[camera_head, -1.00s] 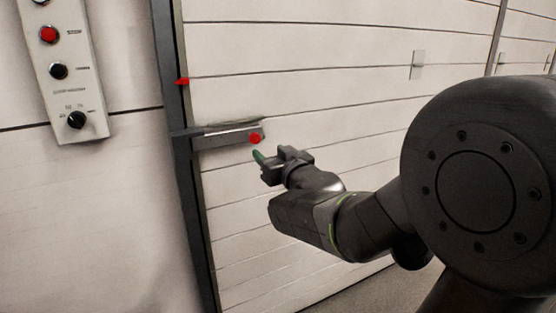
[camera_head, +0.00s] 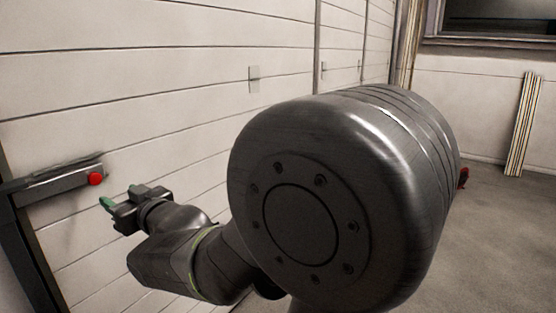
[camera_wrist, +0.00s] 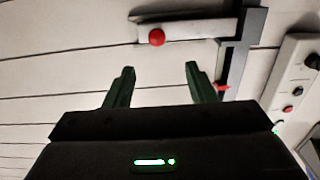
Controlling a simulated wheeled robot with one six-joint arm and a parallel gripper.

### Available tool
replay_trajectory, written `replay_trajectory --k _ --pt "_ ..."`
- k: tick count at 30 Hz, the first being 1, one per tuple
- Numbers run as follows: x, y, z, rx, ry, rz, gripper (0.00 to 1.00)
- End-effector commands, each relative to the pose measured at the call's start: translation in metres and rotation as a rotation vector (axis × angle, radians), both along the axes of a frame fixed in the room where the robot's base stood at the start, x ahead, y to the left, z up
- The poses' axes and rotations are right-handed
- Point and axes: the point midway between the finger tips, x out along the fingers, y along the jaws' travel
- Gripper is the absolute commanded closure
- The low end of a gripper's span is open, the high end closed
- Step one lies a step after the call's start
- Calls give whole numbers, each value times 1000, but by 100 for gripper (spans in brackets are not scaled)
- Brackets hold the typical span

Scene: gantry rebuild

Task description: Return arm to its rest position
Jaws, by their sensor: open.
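My gripper (camera_head: 118,202) is at the lower left in the head view, in front of the white panelled door. In the wrist view my gripper (camera_wrist: 158,85) shows two green fingers spread apart with nothing between them. The grey latch bar (camera_head: 55,182) with a red knob (camera_head: 96,179) is to the left of my gripper and apart from it. In the wrist view the red knob (camera_wrist: 157,37) on the latch bar (camera_wrist: 195,28) lies beyond the fingertips. My large dark arm joint fills the middle of the head view and hides part of the door and floor.
The white panelled door (camera_head: 150,60) runs along the left. A striped plank (camera_head: 522,125) leans on the far wall at right, below a dark window (camera_head: 500,18). Grey floor (camera_head: 505,230) is clear at right. A control panel (camera_wrist: 291,80) shows in the wrist view.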

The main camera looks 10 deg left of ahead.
Motion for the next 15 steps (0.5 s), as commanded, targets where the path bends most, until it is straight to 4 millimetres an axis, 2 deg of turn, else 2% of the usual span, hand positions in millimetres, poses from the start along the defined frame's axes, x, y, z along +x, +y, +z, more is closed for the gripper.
replay_trajectory --k 5,15 --pt "7 14 -1 -1 0 0 50" --pt "32 69 -1 -1 0 -1 50"
